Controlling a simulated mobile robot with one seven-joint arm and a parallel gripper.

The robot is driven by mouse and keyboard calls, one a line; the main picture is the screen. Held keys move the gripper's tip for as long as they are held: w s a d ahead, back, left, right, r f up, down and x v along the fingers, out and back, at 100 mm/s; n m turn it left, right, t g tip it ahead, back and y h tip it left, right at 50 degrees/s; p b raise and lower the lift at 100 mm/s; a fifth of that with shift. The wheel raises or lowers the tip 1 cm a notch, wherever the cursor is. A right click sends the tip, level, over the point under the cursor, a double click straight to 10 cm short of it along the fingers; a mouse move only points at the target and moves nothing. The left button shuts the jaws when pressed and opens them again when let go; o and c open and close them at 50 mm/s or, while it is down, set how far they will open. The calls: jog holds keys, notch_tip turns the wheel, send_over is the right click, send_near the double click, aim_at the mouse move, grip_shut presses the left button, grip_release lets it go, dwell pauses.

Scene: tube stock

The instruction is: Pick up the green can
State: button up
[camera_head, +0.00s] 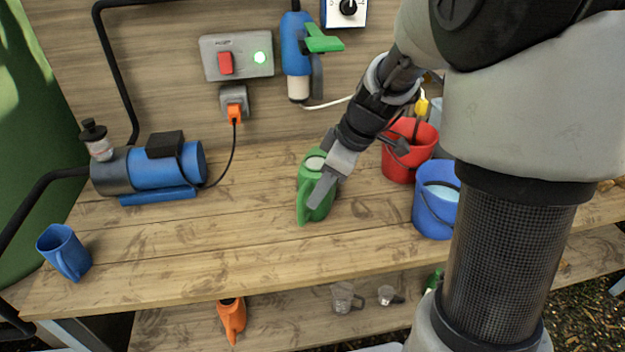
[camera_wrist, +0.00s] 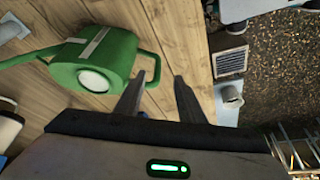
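The green can (camera_head: 308,188), a watering can with a pale round opening on top, stands upright on the wooden workbench. My gripper (camera_head: 317,198) is at the can, in front of its right side, and hides part of it. In the wrist view the can (camera_wrist: 117,55) is at upper left, with its thin spout reaching left and its loop handle on the right. There my gripper (camera_wrist: 160,77) is open, its two fingers apart. The handle's outer bar shows between the fingertips, with the left finger overlapping the loop. I cannot tell whether they touch.
A red bucket (camera_head: 401,165) and a blue bucket (camera_head: 433,213) stand right of the can. A blue pump (camera_head: 170,165) and blue mug (camera_head: 66,252) are to the left. The workbench (camera_head: 230,262) is clear in front. An orange can (camera_head: 231,318) is on the shelf below.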

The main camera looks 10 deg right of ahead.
aim_at(304, 222)
jog(key=b+x, duration=0.1)
jog(key=x, duration=1)
jog(key=shift+w+d, duration=0.1)
jog(key=shift+w, duration=0.05)
grip_shut()
dwell(1.0)
jog(key=shift+r, duration=0.2)
